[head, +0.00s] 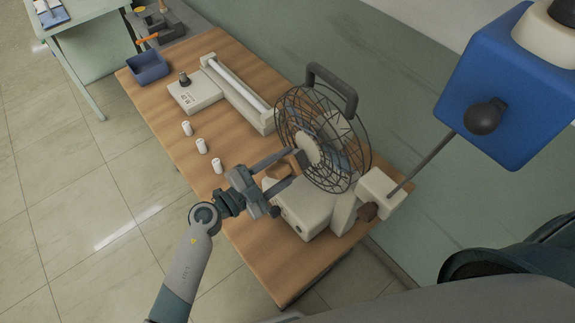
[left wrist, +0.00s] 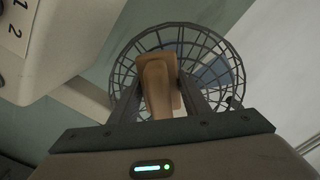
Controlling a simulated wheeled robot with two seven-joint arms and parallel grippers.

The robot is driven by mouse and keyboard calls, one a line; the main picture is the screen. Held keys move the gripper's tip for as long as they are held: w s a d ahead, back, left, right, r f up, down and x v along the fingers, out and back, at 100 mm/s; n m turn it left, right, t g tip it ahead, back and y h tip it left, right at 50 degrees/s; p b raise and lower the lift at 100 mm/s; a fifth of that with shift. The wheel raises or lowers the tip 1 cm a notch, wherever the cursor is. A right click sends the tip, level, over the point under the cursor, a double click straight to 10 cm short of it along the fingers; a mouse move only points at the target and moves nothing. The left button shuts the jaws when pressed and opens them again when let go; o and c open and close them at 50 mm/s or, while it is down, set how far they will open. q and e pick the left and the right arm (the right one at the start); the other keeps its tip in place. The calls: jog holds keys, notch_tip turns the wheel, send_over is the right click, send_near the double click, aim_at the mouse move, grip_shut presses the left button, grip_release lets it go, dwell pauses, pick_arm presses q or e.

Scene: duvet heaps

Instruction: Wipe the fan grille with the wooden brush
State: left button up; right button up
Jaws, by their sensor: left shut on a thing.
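The fan's round dark wire grille (head: 322,138) stands upright on a cream base (head: 305,208) on the wooden table, with a pale hub and a dark handle on top. My left gripper (head: 290,167) reaches in from the left and is shut on the wooden brush (head: 277,171), in front of the grille's lower left part. In the left wrist view the brush (left wrist: 157,88) sits between the fingers, with the grille (left wrist: 205,55) behind it. I cannot tell whether the brush touches the wires. My right gripper is not in view.
The wooden table (head: 185,130) also holds several small white cylinders (head: 202,145), a cream device with a long roller (head: 238,90) and a blue tray (head: 148,69). A blue box with a black knob (head: 510,85) looms upper right. The green wall is close behind the fan.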

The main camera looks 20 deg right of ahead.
pick_arm(q)
jog(key=shift+w+a, duration=0.3)
jog(key=shift+w, duration=0.5)
jog(key=shift+w+a, duration=0.3)
jog(key=shift+w, duration=0.5)
jog(key=v, duration=0.6)
jog(key=shift+v, duration=1.5)
jog(key=shift+d, duration=0.1)
jog(key=shift+r+x, duration=0.25)
jog(key=shift+x, duration=0.85)
jog(key=shift+r+x, duration=0.3)
jog(key=shift+x, duration=0.85)
jog(key=shift+r+x, duration=0.25)
jog(key=shift+x, duration=0.85)
